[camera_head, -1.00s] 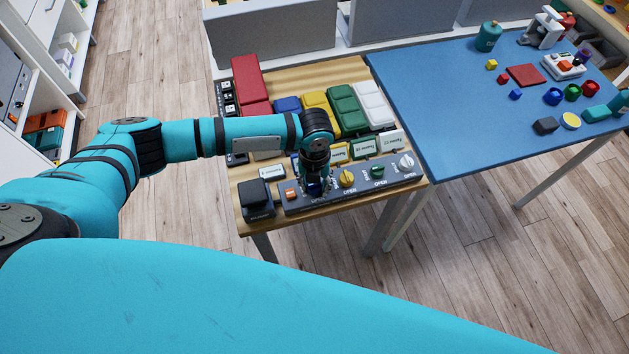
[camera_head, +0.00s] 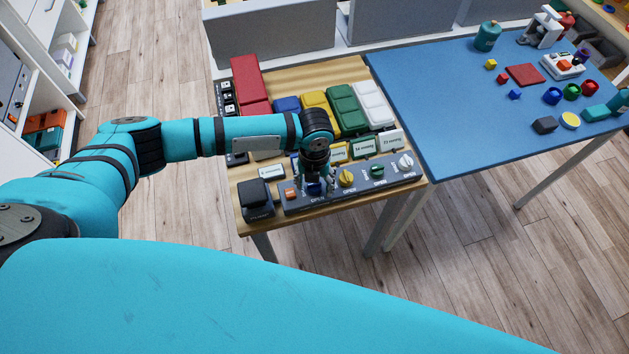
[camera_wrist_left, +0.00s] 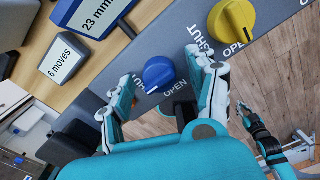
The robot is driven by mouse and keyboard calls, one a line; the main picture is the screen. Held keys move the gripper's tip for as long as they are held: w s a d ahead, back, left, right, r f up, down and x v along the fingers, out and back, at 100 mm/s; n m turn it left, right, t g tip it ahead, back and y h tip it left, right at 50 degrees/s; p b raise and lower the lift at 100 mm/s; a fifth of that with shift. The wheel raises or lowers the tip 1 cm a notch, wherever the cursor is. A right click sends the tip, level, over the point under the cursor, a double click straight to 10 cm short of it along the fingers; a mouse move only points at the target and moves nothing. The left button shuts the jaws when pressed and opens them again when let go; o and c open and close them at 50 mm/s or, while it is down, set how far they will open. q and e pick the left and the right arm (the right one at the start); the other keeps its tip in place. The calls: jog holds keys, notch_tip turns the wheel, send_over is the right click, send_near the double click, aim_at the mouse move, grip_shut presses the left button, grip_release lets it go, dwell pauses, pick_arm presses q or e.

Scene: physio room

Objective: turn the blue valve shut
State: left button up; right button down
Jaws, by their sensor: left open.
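The blue valve (camera_head: 315,189) is a round knob on a dark grey panel (camera_head: 297,208) at the table's front edge. In the left wrist view the blue valve (camera_wrist_left: 158,72) shows clearly, with an OPEN label beside it; its SHUT label is not readable. My left gripper (camera_head: 318,184) is over the valve, pointing down. In the left wrist view its open fingers (camera_wrist_left: 157,92) are spread with the valve between and beyond their tips, with gaps visible. My right gripper (camera_wrist_left: 249,117) shows small at the lower right over the floor; its jaw opening is unclear.
A yellow valve (camera_head: 346,177), a green valve (camera_head: 377,172) and a white valve (camera_head: 405,162) stand in a row to the right. An orange switch (camera_head: 291,194) and a black box (camera_head: 256,200) are to the left. Small displays stand behind the panel.

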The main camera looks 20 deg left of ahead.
pick_arm(q)
jog(key=shift+r, duration=0.2)
notch_tip(320, 180, up, 12)
jog(key=shift+f, duration=0.15)
jog(key=shift+s+f, duration=0.1)
dwell(0.6)
